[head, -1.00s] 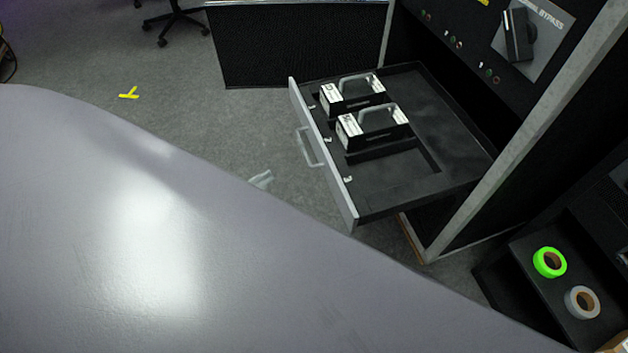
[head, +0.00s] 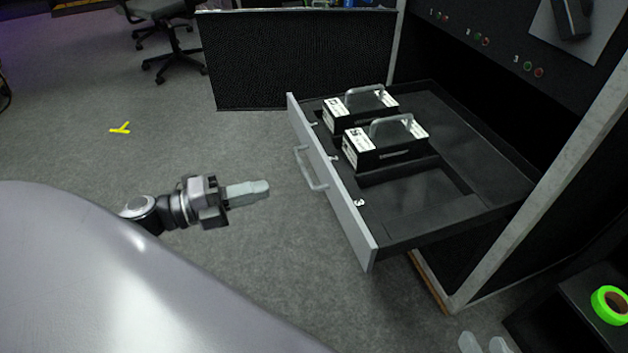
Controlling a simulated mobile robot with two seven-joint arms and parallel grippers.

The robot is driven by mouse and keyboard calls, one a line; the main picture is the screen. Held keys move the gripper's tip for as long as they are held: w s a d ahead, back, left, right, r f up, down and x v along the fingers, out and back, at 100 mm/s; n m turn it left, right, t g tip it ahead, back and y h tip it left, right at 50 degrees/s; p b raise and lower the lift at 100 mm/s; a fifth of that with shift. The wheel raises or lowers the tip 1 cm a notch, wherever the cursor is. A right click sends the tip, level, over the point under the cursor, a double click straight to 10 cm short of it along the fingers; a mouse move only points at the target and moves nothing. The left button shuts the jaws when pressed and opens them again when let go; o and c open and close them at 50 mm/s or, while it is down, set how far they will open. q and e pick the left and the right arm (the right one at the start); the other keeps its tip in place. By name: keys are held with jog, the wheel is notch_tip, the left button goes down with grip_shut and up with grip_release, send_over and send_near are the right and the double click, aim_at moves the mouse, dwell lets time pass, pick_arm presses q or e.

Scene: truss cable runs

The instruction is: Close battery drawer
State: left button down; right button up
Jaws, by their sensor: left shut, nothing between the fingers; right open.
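The battery drawer (head: 440,222) is pulled out of the black rack cabinet at the right in the head view. Its grey front panel (head: 335,190) faces left and carries a light handle (head: 310,168). Two black-and-white batteries with handles, a rear one (head: 360,103) and a nearer one (head: 386,144), sit in it; the slot marked 3 is empty. My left gripper (head: 266,188) is shut and empty, left of the drawer handle and apart from it in the picture. Only the fingertips of my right gripper (head: 483,344) show at the bottom edge, spread apart below the drawer.
The cabinet's pale frame post (head: 545,185) stands beside the drawer. A dark shelf with green tape (head: 610,304) is at lower right. A black panel (head: 300,60) stands behind the drawer, with office chairs (head: 165,40) at upper left.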

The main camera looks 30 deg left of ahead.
pick_arm(q)
jog(key=b, duration=0.2)
send_near(330, 173)
jog(key=x, duration=0.5)
jog(key=shift+w+d+f, duration=0.1)
jog(key=shift+w, duration=0.05)
jog(key=shift+w+d, duration=0.4)
jog(key=shift+w, duration=0.05)
jog(key=shift+w+d, duration=0.1)
pick_arm(e)
jog(key=shift+w+a+f+y, duration=0.1)
jog(key=shift+a+f+y, duration=0.1)
jog(key=shift+a, duration=0.2)
jog(key=shift+w+a+f+y, duration=0.1)
jog(key=shift+a+y, duration=0.1)
jog(key=shift+a, duration=0.15)
jog(key=shift+r, duration=0.15)
pick_arm(q)
jog(key=shift+w+d, duration=0.1)
pick_arm(e)
jog(key=shift+r, duration=0.1)
